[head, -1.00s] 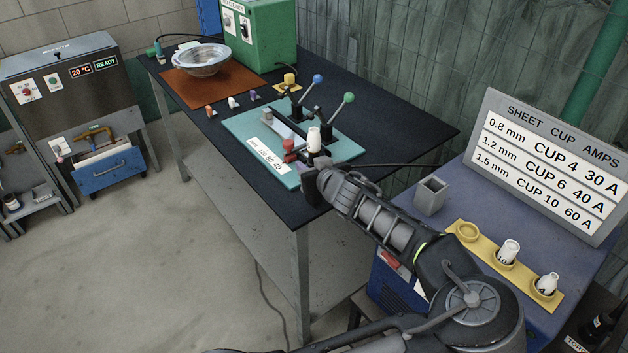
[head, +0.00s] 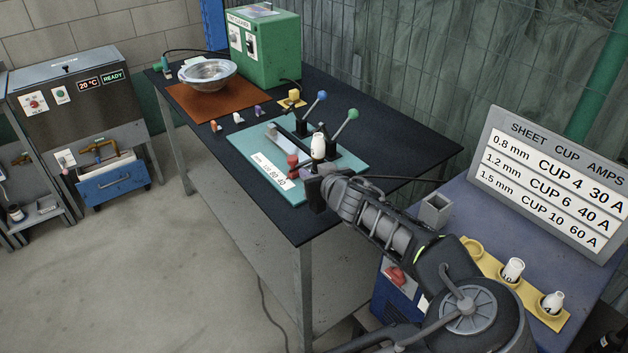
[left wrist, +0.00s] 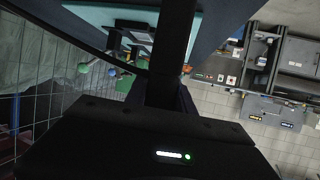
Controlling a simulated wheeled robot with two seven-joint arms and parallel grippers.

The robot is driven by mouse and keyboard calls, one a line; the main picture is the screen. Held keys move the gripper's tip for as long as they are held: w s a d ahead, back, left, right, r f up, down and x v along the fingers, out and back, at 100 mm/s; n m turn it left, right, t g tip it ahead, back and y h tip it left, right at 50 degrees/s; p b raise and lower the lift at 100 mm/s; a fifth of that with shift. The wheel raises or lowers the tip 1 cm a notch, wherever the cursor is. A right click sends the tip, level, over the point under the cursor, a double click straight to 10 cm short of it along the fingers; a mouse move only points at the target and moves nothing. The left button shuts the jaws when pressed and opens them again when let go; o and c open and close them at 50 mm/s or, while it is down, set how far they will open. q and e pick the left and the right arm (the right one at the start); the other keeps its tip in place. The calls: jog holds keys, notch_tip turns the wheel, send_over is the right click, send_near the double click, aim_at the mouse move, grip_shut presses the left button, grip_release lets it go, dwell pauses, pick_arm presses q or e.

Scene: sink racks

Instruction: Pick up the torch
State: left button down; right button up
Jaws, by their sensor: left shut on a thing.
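The torch shows its white cup (head: 319,146), pointing up, above the front right of the teal board (head: 262,172). My left gripper (head: 314,188) is shut on the torch below the cup, at the board's front right edge. The gripper and wrist hide most of the torch body, and a black cable runs off to the right behind them. In the left wrist view my dark gripper fills the middle and the held part cannot be made out. My right gripper is in neither view.
Levers with a blue knob (head: 322,96) and a green knob (head: 352,113) stand close behind the torch. A red clamp part (head: 293,161) is just left. A grey box (head: 435,210), yellow cup holder (head: 480,260) and sign (head: 550,185) stand at right.

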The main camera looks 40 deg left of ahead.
pick_arm(q)
notch_tip(320, 180, up, 7)
jog(key=shift+r, duration=0.2)
dwell(0.8)
